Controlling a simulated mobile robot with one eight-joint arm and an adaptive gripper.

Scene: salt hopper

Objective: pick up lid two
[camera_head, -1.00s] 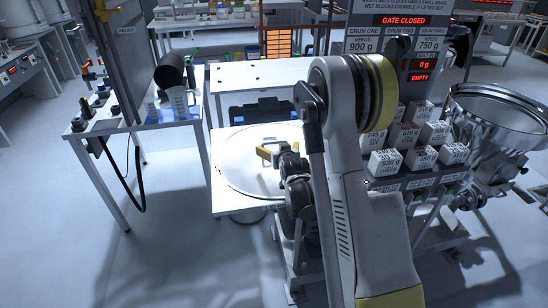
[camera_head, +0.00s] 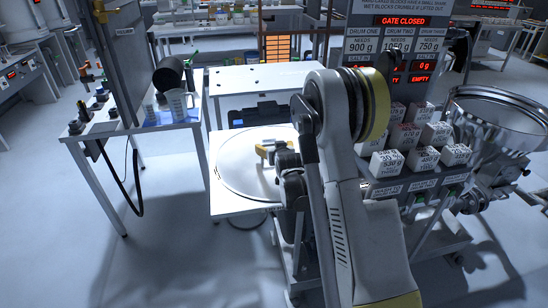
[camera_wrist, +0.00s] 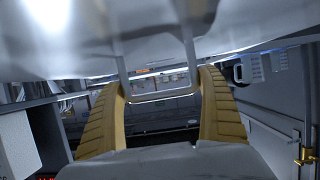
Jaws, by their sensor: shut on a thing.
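A large round white lid (camera_head: 238,178) lies flat at a white square top, left of my arm in the head view. No number shows on it. My gripper (camera_head: 268,148) is over the lid's middle, its yellow fingers low at the handle. In the wrist view the pale lid underside or face (camera_wrist: 70,35) fills the top. A thin grey loop handle (camera_wrist: 160,96) joins it and sits between my two yellow fingers (camera_wrist: 160,88). My gripper is shut on this handle. My arm hides the lid's right edge, and I cannot tell whether the lid is raised.
A white table (camera_head: 262,80) stands behind, with a dark blue case (camera_head: 262,112) below it. A bench with a clear jug (camera_head: 178,104) is at left. At right are white labelled blocks (camera_head: 388,163) and a steel hopper (camera_head: 495,115). Floor at left is clear.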

